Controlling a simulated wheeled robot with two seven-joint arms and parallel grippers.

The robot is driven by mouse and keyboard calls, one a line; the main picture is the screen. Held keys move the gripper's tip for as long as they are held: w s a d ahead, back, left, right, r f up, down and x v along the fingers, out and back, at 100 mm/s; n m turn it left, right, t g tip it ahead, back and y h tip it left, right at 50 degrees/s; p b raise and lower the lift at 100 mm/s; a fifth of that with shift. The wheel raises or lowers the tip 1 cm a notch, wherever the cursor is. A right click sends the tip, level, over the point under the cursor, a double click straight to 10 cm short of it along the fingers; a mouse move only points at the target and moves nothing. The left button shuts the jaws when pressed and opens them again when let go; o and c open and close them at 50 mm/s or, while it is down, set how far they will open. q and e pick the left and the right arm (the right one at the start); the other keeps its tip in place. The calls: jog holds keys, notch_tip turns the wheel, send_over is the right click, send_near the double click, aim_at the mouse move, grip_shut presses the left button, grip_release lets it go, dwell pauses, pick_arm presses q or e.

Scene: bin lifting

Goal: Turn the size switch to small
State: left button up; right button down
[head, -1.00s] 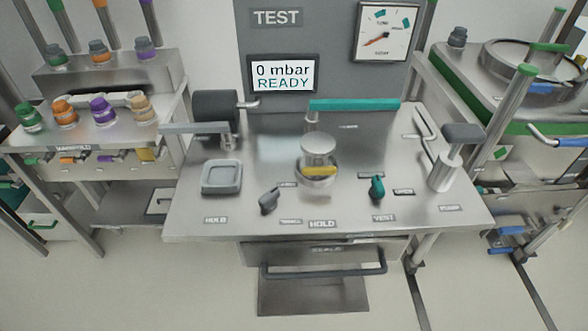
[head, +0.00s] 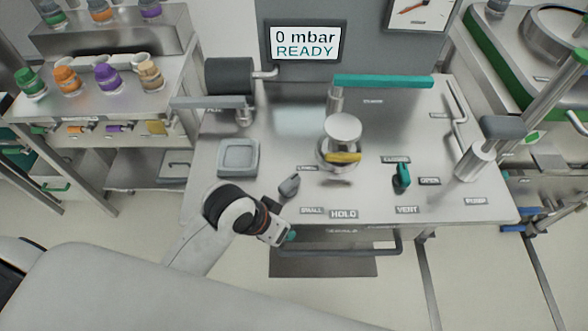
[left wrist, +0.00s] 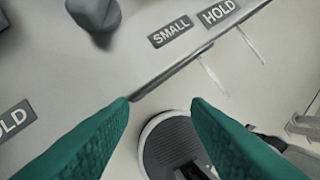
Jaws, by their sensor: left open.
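The size switch is a dark grey knob (head: 289,186) on the steel bench top, between the LARGE label (head: 307,168) behind it and the SMALL label (head: 312,210) in front of it. The knob (left wrist: 97,18) shows cut off at the top left in the left wrist view, with the SMALL label (left wrist: 171,30) to its right. My left gripper (head: 290,236) is at the bench's front edge, in front of the knob and apart from it. In the left wrist view its two teal fingers (left wrist: 162,102) are open with nothing between them. My right gripper is not in view.
A teal knob (head: 402,176) stands to the right by the VENT label. A square grey pad (head: 238,157) lies left of the switch. A round pedestal with a yellow bar (head: 343,157) stands behind. A drawer handle (head: 385,249) runs below the front edge.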

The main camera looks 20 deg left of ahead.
pick_arm(q)
jog(key=w+d+r+m, duration=0.1)
jog(key=w+d+r, duration=0.2)
jog(key=d, duration=0.1)
jog(key=g+y, duration=0.3)
jog(key=g, duration=0.1)
send_near(288, 182)
jog(key=shift+m, duration=0.4)
notch_tip(288, 182, down, 9)
jog(key=shift+s+d+r+p, duration=0.1)
jog(key=shift+s+r+p, duration=0.1)
jog(key=shift+p, duration=0.5)
